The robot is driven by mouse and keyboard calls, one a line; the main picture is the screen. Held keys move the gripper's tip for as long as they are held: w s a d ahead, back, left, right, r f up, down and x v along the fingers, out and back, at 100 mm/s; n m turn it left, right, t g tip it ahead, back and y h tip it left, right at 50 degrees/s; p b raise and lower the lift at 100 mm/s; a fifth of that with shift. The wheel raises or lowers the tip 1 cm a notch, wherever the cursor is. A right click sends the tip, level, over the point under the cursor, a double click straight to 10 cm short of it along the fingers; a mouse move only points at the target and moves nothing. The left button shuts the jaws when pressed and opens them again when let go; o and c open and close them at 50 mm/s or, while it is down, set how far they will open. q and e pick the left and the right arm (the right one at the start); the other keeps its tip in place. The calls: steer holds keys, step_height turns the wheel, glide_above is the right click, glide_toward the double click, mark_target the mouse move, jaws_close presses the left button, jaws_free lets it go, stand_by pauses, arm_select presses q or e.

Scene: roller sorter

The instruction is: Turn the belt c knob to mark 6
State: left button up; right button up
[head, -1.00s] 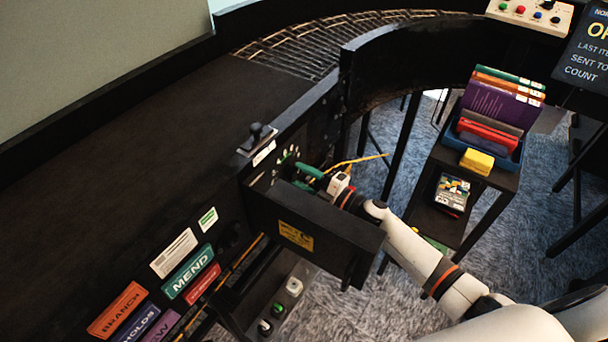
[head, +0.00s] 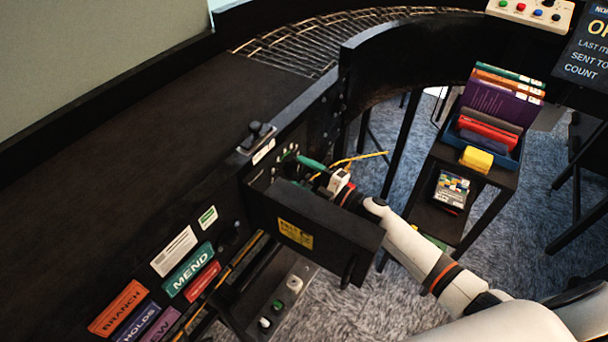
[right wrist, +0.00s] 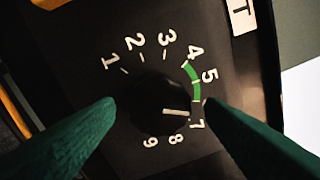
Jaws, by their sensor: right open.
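The belt c knob (right wrist: 152,108) is a dark round dial on a black panel, in the middle of the right wrist view. Its white pointer line (right wrist: 175,112) points to the right, between the 6 place and the 7 and closer to the 7. Numbers 1 to 9 ring it, with a green band (right wrist: 193,82) from about 4 past 5; the 6 is hidden behind a finger. My right gripper (right wrist: 160,106) is open, its green fingers on opposite sides of the knob; contact cannot be told. In the head view my right gripper (head: 309,172) is at the panel.
A black box with a yellow label (head: 295,233) juts out just in front of my right gripper. A small black lever (head: 257,135) stands above the panel. A cart with a blue bin (head: 505,158) of books stands to the right. Coloured signs (head: 188,270) line the lower left.

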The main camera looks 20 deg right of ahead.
steer(key=b+v, duration=0.3)
steer(key=v, duration=0.9)
steer(key=s+d+f+m+g+h, duration=0.1)
steer(key=s+d+f+m+h, duration=0.2)
steer(key=f, duration=0.7)
steer(key=s+d+f+m+g+h, duration=0.1)
steer(key=s+d+f+m+h, duration=0.3)
steer(key=f, duration=0.6)
steer(key=s+f+m+g+h, duration=0.1)
steer(key=f+m+h, duration=0.3)
steer(key=f, duration=0.6)
steer(key=s+a+f+m+g+b, duration=0.15)
steer(key=s+f+m+g, duration=0.35)
steer(key=s+f, duration=0.85)
steer(key=s+a+f+m+g, duration=0.1)
steer(key=s+a+f+g, duration=0.2)
steer(key=s, duration=0.6)
steer(key=s+a+f+m+g, duration=0.1)
steer(key=s+a+f+g, duration=0.2)
steer(key=s, duration=0.7)
steer(key=shift+a+f+m, duration=0.3)
steer(key=shift+a+f, duration=0.1)
steer(key=shift+a, duration=0.1)
